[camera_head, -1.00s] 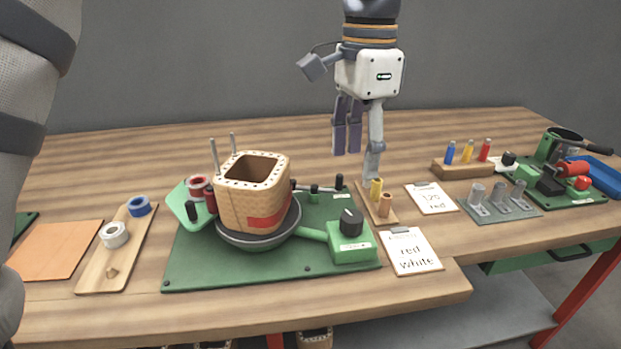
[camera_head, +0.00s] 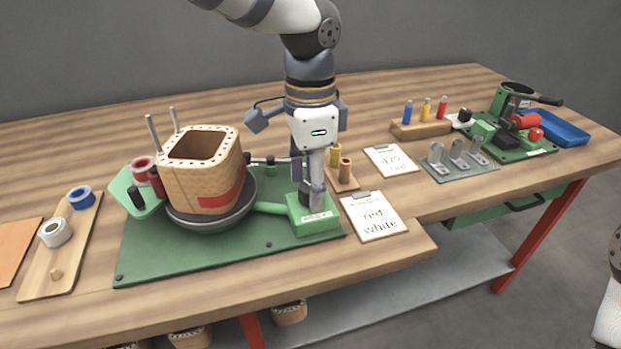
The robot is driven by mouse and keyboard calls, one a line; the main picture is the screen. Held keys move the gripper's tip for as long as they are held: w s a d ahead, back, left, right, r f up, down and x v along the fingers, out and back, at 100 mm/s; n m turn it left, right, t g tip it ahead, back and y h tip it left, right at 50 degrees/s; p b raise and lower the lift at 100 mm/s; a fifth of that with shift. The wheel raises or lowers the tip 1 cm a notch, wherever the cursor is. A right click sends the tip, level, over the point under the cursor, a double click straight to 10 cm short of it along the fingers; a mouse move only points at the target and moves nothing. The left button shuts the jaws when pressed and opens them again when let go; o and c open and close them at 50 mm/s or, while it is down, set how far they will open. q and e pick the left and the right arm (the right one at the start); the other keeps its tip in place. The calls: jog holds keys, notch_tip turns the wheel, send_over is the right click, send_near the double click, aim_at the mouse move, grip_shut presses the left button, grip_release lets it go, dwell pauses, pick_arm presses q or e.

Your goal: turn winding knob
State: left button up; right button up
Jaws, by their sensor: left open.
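A tan square coil former (camera_head: 204,173) with a red patch sits in a dark round dish on the green winder base plate (camera_head: 190,255). A green arm runs from the dish to a green knob box (camera_head: 318,224) at the plate's right end. My left gripper (camera_head: 309,203) is open and points down at the top of this box, its fingers where the black winding knob stands. The knob is mostly hidden by the fingers, and I cannot tell whether they touch it. My right gripper is not in view.
A clipboard reading "red white" (camera_head: 373,215) lies right of the knob box. A small wooden holder (camera_head: 341,179) stands behind it. A red spool (camera_head: 141,166) is left of the former. A second green fixture (camera_head: 520,152) and blue tray (camera_head: 560,130) stand far right.

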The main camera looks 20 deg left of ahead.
pick_arm(q)
jog(key=c, duration=1.2)
jog(key=shift+o, duration=0.2)
jog(key=shift+r, duration=0.1)
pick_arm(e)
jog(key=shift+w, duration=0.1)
pick_arm(q)
jog(key=shift+m+p, duration=0.45)
jog(key=shift+m, duration=0.85)
jog(key=shift+m+p, duration=0.3)
jog(key=shift+m, duration=1.6)
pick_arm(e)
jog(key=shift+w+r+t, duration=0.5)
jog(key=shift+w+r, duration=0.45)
